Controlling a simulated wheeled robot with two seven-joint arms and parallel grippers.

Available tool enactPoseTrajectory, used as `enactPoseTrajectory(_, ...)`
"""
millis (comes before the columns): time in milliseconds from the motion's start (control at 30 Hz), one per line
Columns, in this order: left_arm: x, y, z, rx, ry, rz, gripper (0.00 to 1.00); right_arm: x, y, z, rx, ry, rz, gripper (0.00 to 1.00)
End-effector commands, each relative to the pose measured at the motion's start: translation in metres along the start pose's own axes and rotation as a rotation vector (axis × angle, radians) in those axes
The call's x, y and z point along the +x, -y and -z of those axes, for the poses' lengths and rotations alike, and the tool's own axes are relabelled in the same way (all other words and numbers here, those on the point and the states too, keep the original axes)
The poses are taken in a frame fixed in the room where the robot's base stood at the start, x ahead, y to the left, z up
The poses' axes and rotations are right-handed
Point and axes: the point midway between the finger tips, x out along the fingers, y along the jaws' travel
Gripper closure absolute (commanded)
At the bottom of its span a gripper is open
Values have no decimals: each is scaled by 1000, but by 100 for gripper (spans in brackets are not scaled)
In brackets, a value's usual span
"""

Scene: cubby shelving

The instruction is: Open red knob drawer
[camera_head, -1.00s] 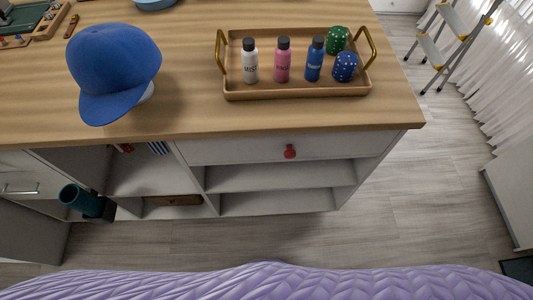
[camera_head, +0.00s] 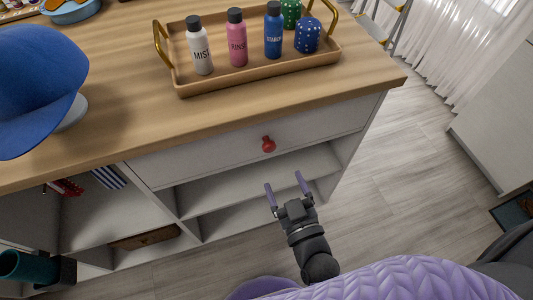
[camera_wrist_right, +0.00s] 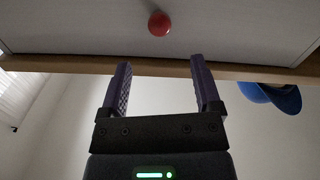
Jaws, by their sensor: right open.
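The red knob (camera_head: 268,145) sits on the front of a white drawer (camera_head: 225,145) just under the wooden top. The drawer looks shut. My right gripper (camera_head: 287,187) is open and empty, below and in front of the knob, apart from it. In the right wrist view, the red knob (camera_wrist_right: 159,24) shows at the top, beyond the two purple fingers (camera_wrist_right: 161,78) and roughly midway between them. My left gripper is not in view.
On the wooden top (camera_head: 130,125) stand a tray (camera_head: 260,73) with several bottles and dotted objects, and a blue cap (camera_head: 35,85). Open cubbies (camera_head: 250,180) lie below the drawer. A teal cup (camera_head: 22,265) is at lower left.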

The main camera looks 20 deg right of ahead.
Motion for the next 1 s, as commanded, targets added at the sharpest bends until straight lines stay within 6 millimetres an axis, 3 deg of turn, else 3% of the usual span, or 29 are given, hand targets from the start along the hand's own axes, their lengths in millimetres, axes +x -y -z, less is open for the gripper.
enactPoseTrajectory(300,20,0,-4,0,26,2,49,70,0,0,1,-7,-3,19)
enactPoseTrajectory(400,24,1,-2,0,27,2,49,84,0,0,1,-4,-3,19)
enactPoseTrajectory(800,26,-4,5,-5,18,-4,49,96,-1,2,0,-2,-1,19)
enactPoseTrajectory(1000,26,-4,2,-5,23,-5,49,96,-1,2,0,-1,-1,61)
